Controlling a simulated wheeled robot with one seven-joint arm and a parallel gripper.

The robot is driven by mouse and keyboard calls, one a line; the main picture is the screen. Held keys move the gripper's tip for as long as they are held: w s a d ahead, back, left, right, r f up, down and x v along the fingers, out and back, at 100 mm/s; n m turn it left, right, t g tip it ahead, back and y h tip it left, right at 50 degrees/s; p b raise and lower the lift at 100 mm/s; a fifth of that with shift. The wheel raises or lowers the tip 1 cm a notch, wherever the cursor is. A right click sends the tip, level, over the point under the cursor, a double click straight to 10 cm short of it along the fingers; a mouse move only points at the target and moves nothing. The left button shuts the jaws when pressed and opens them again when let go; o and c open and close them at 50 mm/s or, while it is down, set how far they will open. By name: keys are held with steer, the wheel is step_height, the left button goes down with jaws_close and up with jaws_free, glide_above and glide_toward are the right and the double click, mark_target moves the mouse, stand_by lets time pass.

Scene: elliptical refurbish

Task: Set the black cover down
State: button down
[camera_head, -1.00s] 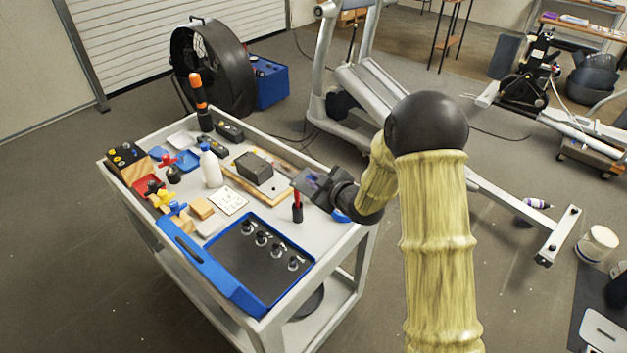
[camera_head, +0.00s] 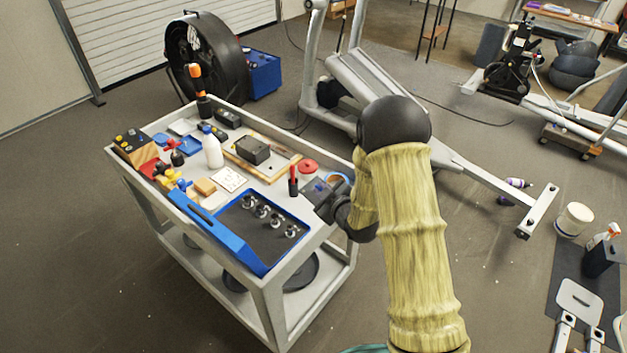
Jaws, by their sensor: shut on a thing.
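My gripper (camera_head: 322,196) is over the right end of the cart top, just right of the blue-rimmed tray. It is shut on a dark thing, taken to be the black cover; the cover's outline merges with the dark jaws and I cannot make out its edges. I cannot tell whether it touches the cart top.
The blue tray (camera_head: 215,232) holds several upright metal-and-black knobs. A red-handled tool (camera_head: 293,181) stands close left of my gripper. A red disc (camera_head: 308,166) and blue ring (camera_head: 338,178) lie behind it. A white bottle (camera_head: 212,152) and small parts crowd the left.

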steer(key=s+d+f+m+h+b, duration=0.1)
steer(key=s+d+f+h+b, duration=0.1)
steer(key=f, duration=0.5)
steer(key=s+d+f+m+t+h+b, duration=0.1)
steer(key=s+d+f+m+h+b, duration=0.1)
steer(key=s+d+f+b, duration=0.2)
steer(key=s+d+f+m+h+b, duration=0.2)
steer(key=s+d+f+b, duration=0.1)
steer(key=d+f, duration=0.5)
steer(key=shift+f+t+b, duration=0.3)
steer(key=shift+f+b, duration=0.2)
steer(key=shift+f, duration=0.4)
steer(key=shift+w+a, duration=0.1)
steer(key=shift+a, duration=0.05)
